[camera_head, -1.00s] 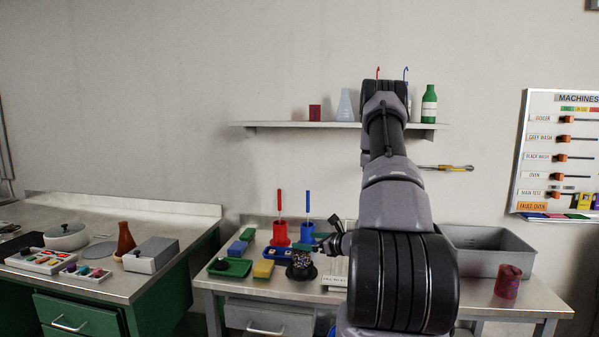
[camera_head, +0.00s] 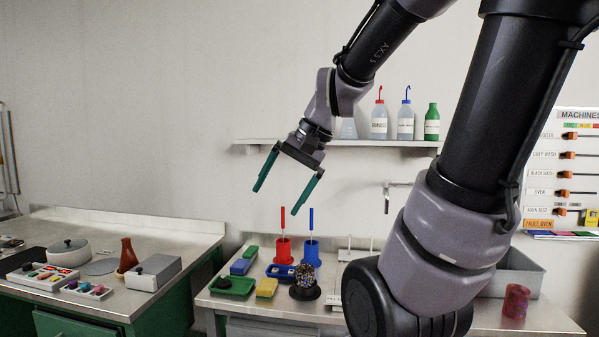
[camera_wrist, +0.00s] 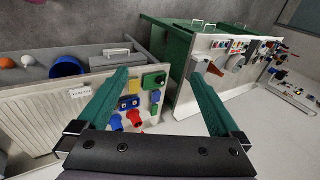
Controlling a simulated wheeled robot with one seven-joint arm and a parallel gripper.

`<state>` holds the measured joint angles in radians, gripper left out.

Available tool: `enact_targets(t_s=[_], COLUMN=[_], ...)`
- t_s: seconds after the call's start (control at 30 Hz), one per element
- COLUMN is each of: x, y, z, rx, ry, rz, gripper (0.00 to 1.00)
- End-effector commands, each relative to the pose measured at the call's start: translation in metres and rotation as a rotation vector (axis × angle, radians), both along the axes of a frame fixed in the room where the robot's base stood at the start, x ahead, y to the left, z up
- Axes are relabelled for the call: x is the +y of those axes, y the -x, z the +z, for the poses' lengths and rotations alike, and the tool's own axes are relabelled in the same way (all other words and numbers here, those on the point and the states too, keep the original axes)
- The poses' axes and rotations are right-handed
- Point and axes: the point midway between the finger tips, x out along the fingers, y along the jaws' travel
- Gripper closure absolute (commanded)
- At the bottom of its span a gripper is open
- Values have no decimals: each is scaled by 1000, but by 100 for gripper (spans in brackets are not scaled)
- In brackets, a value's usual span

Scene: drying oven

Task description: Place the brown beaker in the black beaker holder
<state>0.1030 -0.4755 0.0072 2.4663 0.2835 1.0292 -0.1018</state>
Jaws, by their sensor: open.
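A brown conical flask-shaped vessel (camera_head: 127,256), which looks like the brown beaker, stands upright on the left bench; it also shows in the wrist view (camera_wrist: 214,68). A dark round piece with a wide black base (camera_head: 305,291) and a speckled top stands at the front of the middle bench; I cannot tell for sure whether it is the black beaker holder. My gripper (camera_head: 279,201) is open and empty, with green fingers pointing down, in the air in front of the wall and above the middle bench. Its fingers frame the wrist view (camera_wrist: 160,75).
Red (camera_head: 283,252) and blue (camera_head: 312,252) holders stand on the middle bench near green, yellow and blue blocks. A shelf (camera_head: 370,143) holds bottles. A reddish cup (camera_head: 516,300) stands at right.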

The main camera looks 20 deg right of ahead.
Motion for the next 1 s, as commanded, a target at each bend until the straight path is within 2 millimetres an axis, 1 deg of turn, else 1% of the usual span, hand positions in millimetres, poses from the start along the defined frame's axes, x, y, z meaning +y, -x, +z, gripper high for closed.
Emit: enact_targets(t_s=[0.03, 0.1, 0.2, 0.3, 0.43, 1.0], x=[-4, -11, -20, -26, -28, -28], y=[10, 19, 29, 34, 36, 35], z=[11, 23, 36, 43, 46, 46], rx=[-66, -142, -226, -275, -295, -292], ry=[64, 146, 232, 280, 301, 299], rz=[29, 56, 80, 94, 96, 96], gripper=[0, 0, 0, 0, 0, 0])
